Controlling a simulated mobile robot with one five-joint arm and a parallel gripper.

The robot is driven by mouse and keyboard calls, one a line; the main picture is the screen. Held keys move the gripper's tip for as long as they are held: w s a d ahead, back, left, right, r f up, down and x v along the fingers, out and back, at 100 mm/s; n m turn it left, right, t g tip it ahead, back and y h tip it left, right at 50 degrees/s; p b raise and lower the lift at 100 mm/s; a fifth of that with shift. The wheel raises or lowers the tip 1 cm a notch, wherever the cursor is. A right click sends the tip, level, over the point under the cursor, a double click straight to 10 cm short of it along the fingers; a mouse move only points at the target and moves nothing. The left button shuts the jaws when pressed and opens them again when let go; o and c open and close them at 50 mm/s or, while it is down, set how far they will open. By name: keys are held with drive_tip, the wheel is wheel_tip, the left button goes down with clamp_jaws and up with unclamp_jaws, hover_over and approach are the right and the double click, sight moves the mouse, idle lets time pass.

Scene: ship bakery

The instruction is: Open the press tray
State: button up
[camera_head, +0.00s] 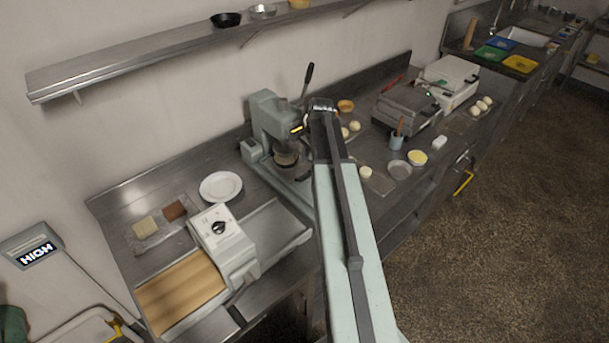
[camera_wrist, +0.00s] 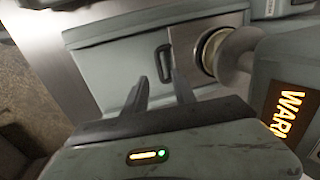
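The press is a pale green machine (camera_head: 272,118) with a dark lever and a lit orange display, standing on the counter left of my arm in the head view. In the wrist view, a pale green tray front (camera_wrist: 120,62) with a dark handle (camera_wrist: 164,62) lies just ahead of my gripper. It appears closed. My gripper (camera_wrist: 159,76) is open, its two dark fingers apart with the handle close to their tips. I cannot tell whether they touch it. In the head view my arm hides the fingers and much of the press's right side.
A round metal part (camera_wrist: 215,52) and an orange-lit display (camera_wrist: 290,112) are close on the right in the wrist view. A white plate (camera_head: 221,186) and a dough roller machine (camera_head: 222,232) stand left of the press. A shelf (camera_head: 150,62) runs above. Dough balls and grills lie to the right.

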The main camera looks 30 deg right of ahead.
sight(307, 177)
drive_tip(key=f+b, duration=0.1)
drive_tip(key=f, duration=0.1)
drive_tip(key=f+b, duration=0.2)
drive_tip(key=w+f+b, duration=0.1)
drive_tip(key=f+b, duration=0.1)
drive_tip(key=shift+a+f, duration=0.1)
drive_tip(key=shift+f, duration=0.1)
drive_tip(key=shift+r, duration=0.1)
clamp_jaws()
drive_tip(key=shift+s, duration=0.1)
idle(0.8)
